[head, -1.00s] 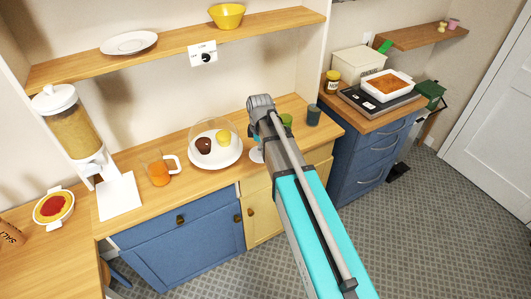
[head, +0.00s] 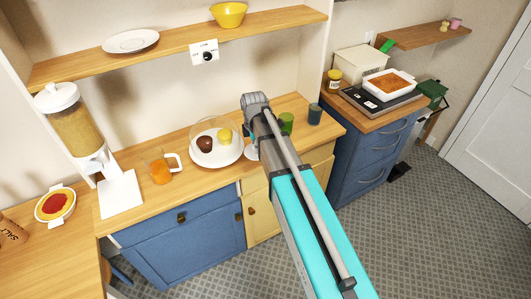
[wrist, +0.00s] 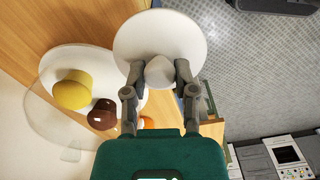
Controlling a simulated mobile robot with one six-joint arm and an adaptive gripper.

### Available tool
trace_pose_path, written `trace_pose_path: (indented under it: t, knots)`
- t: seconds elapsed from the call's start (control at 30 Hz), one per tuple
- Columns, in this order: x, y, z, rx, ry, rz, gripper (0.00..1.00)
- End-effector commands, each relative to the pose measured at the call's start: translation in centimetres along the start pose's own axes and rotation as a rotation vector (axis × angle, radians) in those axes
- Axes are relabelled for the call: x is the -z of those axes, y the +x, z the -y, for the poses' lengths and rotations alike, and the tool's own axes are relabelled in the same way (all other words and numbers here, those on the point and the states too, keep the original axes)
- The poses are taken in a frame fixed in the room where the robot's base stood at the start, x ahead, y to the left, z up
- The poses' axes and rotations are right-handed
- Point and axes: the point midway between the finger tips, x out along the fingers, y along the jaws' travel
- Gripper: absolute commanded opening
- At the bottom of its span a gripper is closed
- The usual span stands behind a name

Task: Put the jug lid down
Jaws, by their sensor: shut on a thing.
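The jug lid (wrist: 160,32) is a white disc with a rounded knob. In the wrist view my gripper (wrist: 158,72) is shut on the knob, one finger on each side. In the head view only a white sliver of the lid (head: 251,151) shows left of my arm; the gripper's fingers are hidden there. The lid is near the counter's front edge, and the wrist view shows it over both counter and floor; I cannot tell its height. The glass jug (head: 160,171) with orange contents stands open on the counter to the left.
A white plate (head: 205,161) with a brown and a yellow item under a clear dome is just left of the lid. Green (head: 286,122) and dark (head: 315,114) cups stand right of my arm. Bare counter (head: 190,191) lies along the front, between jug and plate.

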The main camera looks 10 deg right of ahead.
Motion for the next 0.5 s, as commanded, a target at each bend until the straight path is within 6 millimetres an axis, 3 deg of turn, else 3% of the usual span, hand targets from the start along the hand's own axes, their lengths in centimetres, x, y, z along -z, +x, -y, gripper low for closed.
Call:
trace_pose_path:
  t: [0.27, 0.5]
  knots:
    - [-0.3, 0.3, -0.5, 0.000, 0.003, 0.000, 0.00]
    - [-1.7, 1.9, -3.2, 0.000, 0.004, 0.000, 0.00]
